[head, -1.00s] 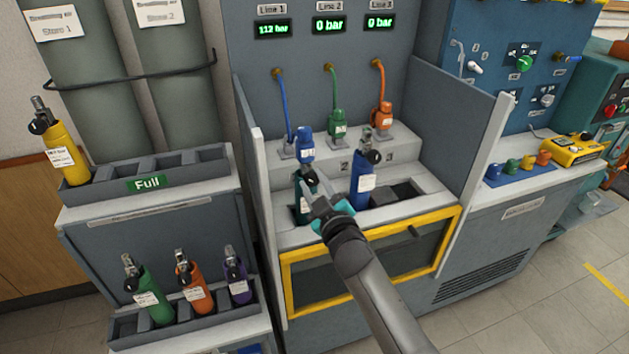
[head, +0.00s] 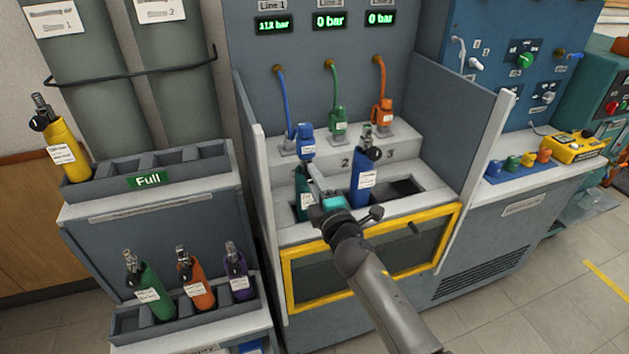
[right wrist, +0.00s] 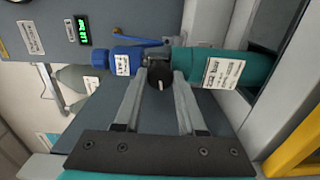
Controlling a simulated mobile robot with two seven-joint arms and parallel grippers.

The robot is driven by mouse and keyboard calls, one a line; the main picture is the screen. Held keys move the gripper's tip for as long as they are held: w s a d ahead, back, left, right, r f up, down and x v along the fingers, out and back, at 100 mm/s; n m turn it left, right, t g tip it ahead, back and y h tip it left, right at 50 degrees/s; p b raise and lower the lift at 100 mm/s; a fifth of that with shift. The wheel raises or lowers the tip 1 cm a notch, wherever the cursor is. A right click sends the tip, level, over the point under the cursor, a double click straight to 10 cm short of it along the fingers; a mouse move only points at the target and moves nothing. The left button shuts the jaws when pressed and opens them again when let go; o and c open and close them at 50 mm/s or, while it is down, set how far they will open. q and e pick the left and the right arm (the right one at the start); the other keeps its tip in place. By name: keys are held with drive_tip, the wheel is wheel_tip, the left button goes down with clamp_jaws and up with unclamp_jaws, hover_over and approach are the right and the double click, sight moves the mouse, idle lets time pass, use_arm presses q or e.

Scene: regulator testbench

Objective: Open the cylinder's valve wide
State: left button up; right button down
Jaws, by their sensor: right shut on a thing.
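The teal cylinder (head: 303,198) stands in the left slot of the bench, below the Line 1 display (head: 273,25). In the right wrist view the teal cylinder (right wrist: 212,68) lies sideways, with the blue connector (right wrist: 128,60) on its valve end. The blue connector also shows in the head view (head: 306,140). My right gripper (head: 313,180) is at the valve, from the front. In the right wrist view its two fingers (right wrist: 159,82) are on either side of the black valve knob (right wrist: 160,76), shut on it. My left gripper is not in view.
A blue cylinder (head: 362,180) stands close to the right of my gripper. Green (head: 337,118) and orange (head: 381,110) connectors hang behind. Side panels flank the bay, with a yellow-framed window (head: 289,288) below. The rack at left holds several cylinders. Line 1 reads about 112 bar.

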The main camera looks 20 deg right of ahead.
drive_tip(key=shift+n, duration=1.8)
drive_tip(key=shift+c, duration=2.4)
unclamp_jaws()
drive_tip(key=s, duration=1.5)
drive_tip(key=shift+s+d, duration=0.15)
drive_tip(key=shift+d, duration=0.1)
